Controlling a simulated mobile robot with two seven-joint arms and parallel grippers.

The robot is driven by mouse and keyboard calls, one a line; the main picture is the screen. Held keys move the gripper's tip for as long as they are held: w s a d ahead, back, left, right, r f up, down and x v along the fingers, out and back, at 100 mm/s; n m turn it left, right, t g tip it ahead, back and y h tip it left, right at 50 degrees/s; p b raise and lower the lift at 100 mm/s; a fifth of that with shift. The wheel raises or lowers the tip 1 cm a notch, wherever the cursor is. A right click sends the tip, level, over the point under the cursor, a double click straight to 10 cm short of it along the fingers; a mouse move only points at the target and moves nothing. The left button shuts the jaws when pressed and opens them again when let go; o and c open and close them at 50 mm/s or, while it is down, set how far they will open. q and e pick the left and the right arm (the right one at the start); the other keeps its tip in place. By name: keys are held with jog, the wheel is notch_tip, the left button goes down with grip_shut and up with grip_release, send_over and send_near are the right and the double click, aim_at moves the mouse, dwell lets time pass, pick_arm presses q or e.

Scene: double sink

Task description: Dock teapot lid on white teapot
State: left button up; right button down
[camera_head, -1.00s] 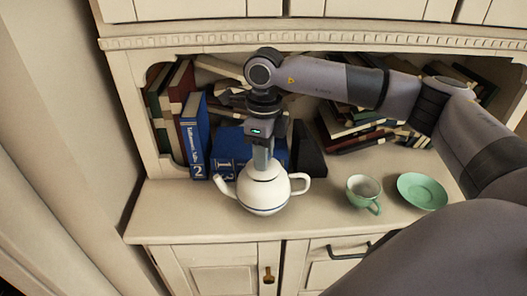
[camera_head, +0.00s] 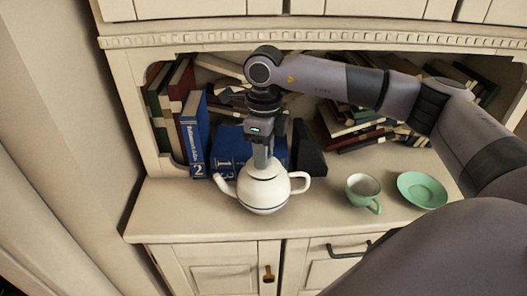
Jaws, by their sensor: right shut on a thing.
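The white teapot (camera_head: 263,194) with a dark blue band stands upright on the cabinet's shelf, its spout to the left and its handle to the right. The white teapot lid (camera_head: 263,167) shows at the top of the pot, under my right gripper (camera_head: 263,158). The gripper points down and is shut on the lid's upper part; its fingertips hide the knob. The lid appears at the pot's opening, but I cannot tell whether it is fully seated. My left gripper is not in view.
A green cup (camera_head: 363,191) and green saucer (camera_head: 422,190) stand right of the teapot. Blue books (camera_head: 196,135) and other books fill the niche behind. The shelf's front edge (camera_head: 200,238) is close before the teapot. Bare shelf lies between teapot and cup.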

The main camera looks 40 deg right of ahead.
jog(key=shift+f+b, duration=0.5)
jog(key=shift+f, duration=0.2)
jog(key=c, duration=1.1)
grip_release()
jog(key=shift+r+p, duration=3.05)
jog(key=shift+r, duration=1.3)
jog(key=shift+r+p, duration=0.4)
jog(key=shift+r, duration=0.85)
